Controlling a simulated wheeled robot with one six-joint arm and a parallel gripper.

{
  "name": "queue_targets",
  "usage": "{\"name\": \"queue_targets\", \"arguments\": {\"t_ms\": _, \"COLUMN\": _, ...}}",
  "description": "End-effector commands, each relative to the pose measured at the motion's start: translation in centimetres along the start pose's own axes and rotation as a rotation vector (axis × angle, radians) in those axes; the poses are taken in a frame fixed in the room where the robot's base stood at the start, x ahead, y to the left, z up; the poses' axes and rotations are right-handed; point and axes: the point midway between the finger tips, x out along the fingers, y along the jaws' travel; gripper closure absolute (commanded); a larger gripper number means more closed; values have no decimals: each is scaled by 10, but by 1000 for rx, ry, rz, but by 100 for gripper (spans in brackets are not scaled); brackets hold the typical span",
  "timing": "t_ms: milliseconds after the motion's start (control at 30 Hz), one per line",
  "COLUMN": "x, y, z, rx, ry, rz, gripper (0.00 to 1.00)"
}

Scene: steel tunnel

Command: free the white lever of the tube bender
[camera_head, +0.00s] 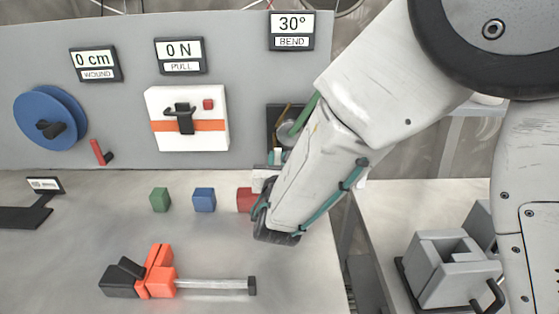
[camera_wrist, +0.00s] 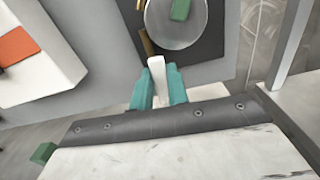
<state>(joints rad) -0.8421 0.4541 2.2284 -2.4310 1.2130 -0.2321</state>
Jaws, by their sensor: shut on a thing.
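The tube bender is on the grey panel, with a dark plate (camera_wrist: 212,35), a round grey disc (camera_wrist: 165,38), a green piece (camera_wrist: 180,10) and a brass-coloured tube (camera_wrist: 146,44). Its white lever (camera_wrist: 157,66) stands between the teal fingers of my gripper (camera_wrist: 158,88) in the wrist view. The bend display (camera_head: 291,31) above reads 30°.
Green (camera_head: 160,199), blue (camera_head: 204,199) and red (camera_head: 246,199) blocks stand on the bench below the panel. An orange and black clamp-like tool (camera_head: 150,275) lies at the front. A white box with an orange stripe (camera_head: 187,127) is left of the bender.

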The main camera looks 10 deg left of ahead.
Motion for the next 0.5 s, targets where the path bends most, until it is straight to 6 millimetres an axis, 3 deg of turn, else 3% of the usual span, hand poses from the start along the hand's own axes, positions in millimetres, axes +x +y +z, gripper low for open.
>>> {"name": "queue_targets", "arguments": {"t_ms": 400, "x": 0, "y": 3, "z": -1, "rx": -79, "ry": 2, "rz": 0, "gripper": 100}}
{"name": "queue_targets", "arguments": {"t_ms": 433, "x": 0, "y": 3, "z": -1, "rx": -78, "ry": 2, "rz": 0, "gripper": 78}}
{"name": "queue_targets", "arguments": {"t_ms": 500, "x": 0, "y": 3, "z": -1, "rx": -78, "ry": 2, "rz": 0, "gripper": 62}}
